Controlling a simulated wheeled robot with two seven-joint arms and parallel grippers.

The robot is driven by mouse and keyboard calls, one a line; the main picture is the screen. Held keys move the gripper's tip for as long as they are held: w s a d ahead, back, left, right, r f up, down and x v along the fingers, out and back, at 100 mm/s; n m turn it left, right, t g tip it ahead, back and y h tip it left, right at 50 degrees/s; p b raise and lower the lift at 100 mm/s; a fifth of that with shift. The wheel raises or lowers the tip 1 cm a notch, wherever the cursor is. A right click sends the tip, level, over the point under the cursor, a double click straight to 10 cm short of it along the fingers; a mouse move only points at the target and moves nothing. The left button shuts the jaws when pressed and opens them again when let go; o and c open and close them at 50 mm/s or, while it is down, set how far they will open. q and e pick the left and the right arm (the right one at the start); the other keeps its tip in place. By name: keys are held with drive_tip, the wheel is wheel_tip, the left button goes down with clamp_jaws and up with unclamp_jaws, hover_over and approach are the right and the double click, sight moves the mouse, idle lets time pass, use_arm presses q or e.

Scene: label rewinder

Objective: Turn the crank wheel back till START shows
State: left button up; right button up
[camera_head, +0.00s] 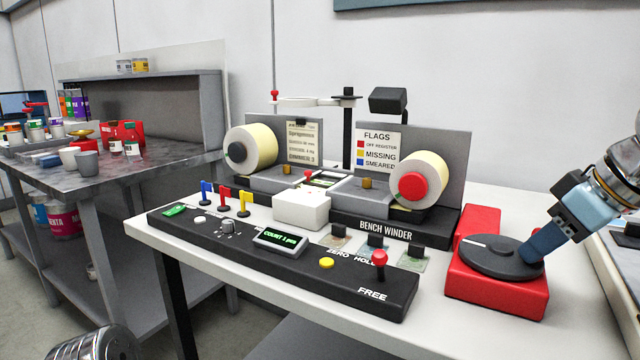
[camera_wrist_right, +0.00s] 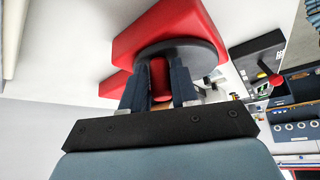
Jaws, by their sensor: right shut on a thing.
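The crank wheel (camera_head: 488,258) is a dark grey disc with a pale mark, lying flat on a red base (camera_head: 500,294) at the right of the bench. My right gripper (camera_head: 537,250) reaches in from the right and is shut at the wheel's right rim. In the right wrist view its two fingers (camera_wrist_right: 158,92) stand on either side of a red knob (camera_wrist_right: 159,72) on the wheel (camera_wrist_right: 209,54). The label strip between the reels is too small to read; I cannot make out START. My left gripper is not in view.
The bench winder (camera_head: 386,228) carries a left reel (camera_head: 259,148) and a right reel (camera_head: 430,168) with a red hub. Its black front panel (camera_head: 345,290) has flags, a display reading a count, and a red lever (camera_head: 379,260) near FREE. A grey side table (camera_head: 110,176) holds cups and jars.

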sight(481, 240)
drive_tip(key=shift+w+d+f, duration=0.1)
drive_tip(key=shift+w+d, duration=0.15)
drive_tip(key=shift+w, duration=0.25)
drive_tip(key=shift+w+d, duration=0.25)
drive_tip(key=shift+w, duration=0.2)
drive_tip(key=shift+w+d, duration=0.1)
drive_tip(key=shift+w, duration=0.2)
drive_tip(key=shift+w, duration=0.55)
drive_tip(key=w+a, duration=0.2)
drive_tip(key=w, duration=0.1)
drive_tip(key=shift+w+a, duration=0.15)
drive_tip(key=shift+a, duration=0.2)
drive_tip(key=a, duration=0.3)
drive_tip(key=shift+w, duration=0.1)
drive_tip(key=shift+a, duration=0.45)
